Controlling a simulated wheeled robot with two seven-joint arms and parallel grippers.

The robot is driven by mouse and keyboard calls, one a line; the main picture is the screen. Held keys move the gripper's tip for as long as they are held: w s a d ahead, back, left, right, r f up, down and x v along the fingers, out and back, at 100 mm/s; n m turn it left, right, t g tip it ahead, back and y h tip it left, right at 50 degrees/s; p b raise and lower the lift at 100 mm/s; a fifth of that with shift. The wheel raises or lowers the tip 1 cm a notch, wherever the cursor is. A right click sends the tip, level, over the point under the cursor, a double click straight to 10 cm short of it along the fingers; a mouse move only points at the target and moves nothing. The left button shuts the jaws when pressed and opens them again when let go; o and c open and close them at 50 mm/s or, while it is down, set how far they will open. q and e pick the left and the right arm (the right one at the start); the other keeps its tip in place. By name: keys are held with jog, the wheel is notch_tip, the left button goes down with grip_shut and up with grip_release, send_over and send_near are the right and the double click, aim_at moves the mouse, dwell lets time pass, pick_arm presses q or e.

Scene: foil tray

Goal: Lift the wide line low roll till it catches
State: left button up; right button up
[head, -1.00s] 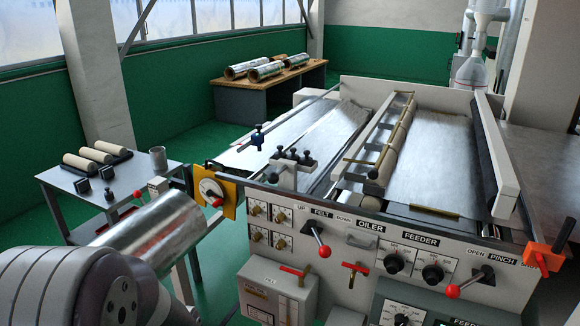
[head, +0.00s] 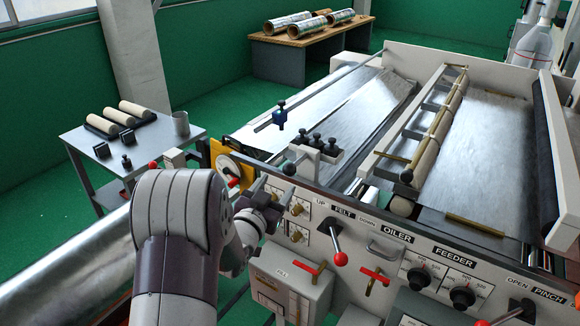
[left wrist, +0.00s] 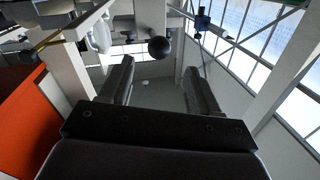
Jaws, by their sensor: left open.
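The machine's front panel (head: 400,245) carries labelled levers and knobs. A lever with a black ball knob (head: 289,168) stands at its upper left edge; the ball also shows in the left wrist view (left wrist: 159,47). My left gripper (head: 272,189) is open and empty, just below and left of that ball, in front of the panel. In the left wrist view the ball is beyond and above the two fingertips (left wrist: 158,76), apart from them. A beige roll (head: 435,140) lies across the bed between bars. I cannot tell which part is the low roll. My right gripper is out of view.
A red-knobbed FELT lever (head: 338,258) and red-handled valves (head: 306,268) stick out right of my gripper. A large silver roll (head: 65,260) lies at lower left. A side table (head: 165,140) holds beige rolls. Green floor is clear behind it.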

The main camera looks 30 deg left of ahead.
aim_at(287, 175)
pick_arm(q)
jog(key=w, duration=0.4)
jog(key=w+p, duration=0.1)
jog(key=w, duration=0.2)
jog(key=shift+w+a+f, duration=0.1)
jog(key=shift+a+f, duration=0.15)
jog(key=shift+a, duration=0.1)
jog(key=shift+w+a+r, duration=0.1)
jog(key=shift+w+r, duration=0.1)
jog(key=shift+w, duration=0.05)
jog(key=shift+w+f, duration=0.2)
jog(key=shift+w, duration=0.2)
jog(key=shift+s, duration=0.1)
grip_shut()
jog(key=shift+f, duration=0.15)
